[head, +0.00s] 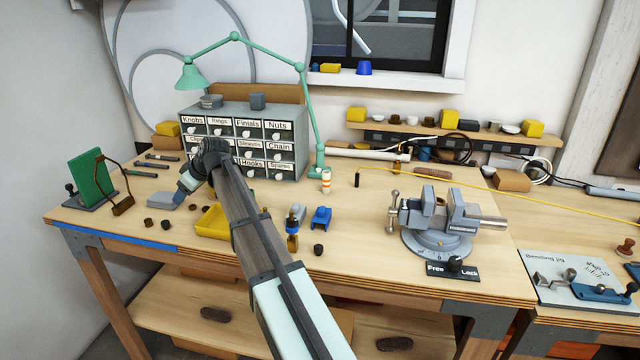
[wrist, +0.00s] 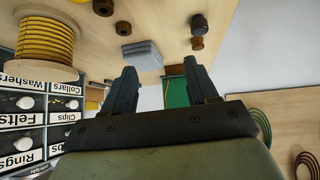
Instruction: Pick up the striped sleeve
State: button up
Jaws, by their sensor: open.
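The striped sleeve (head: 326,181), a small upright white cylinder with orange bands, stands on the workbench (head: 370,240) near the foot of the green lamp. It does not show in the wrist view. My gripper (head: 182,194) is well to the left of the sleeve, in front of the drawer cabinet and close to a grey block (head: 164,200). In the wrist view the two dark fingers of my gripper (wrist: 162,82) are spread apart with nothing between them.
The labelled drawer cabinet (head: 245,135) and green lamp (head: 302,70) stand behind. A vise (head: 440,220) is to the right, with a blue holder (head: 321,217) nearer. The wrist view shows a yellow wire spool (wrist: 45,45) and the grey block (wrist: 142,55).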

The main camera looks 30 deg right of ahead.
jog(key=s+d+r+m+h, duration=0.1)
jog(key=d+r+m, duration=0.1)
jog(key=d, duration=1)
jog(key=s+d+r+m+h, duration=0.1)
jog(key=s+d+h, duration=0.1)
jog(key=d, duration=0.9)
jog(key=m+g+h, duration=0.1)
jog(key=m+g, duration=0.1)
jog(key=m, duration=0.2)
send_near(326, 180)
jog(key=x, duration=1.1)
jog(key=shift+w+d, duration=0.35)
jog(key=shift+d, duration=0.1)
jog(key=c, duration=1)
jog(key=shift+r, duration=0.15)
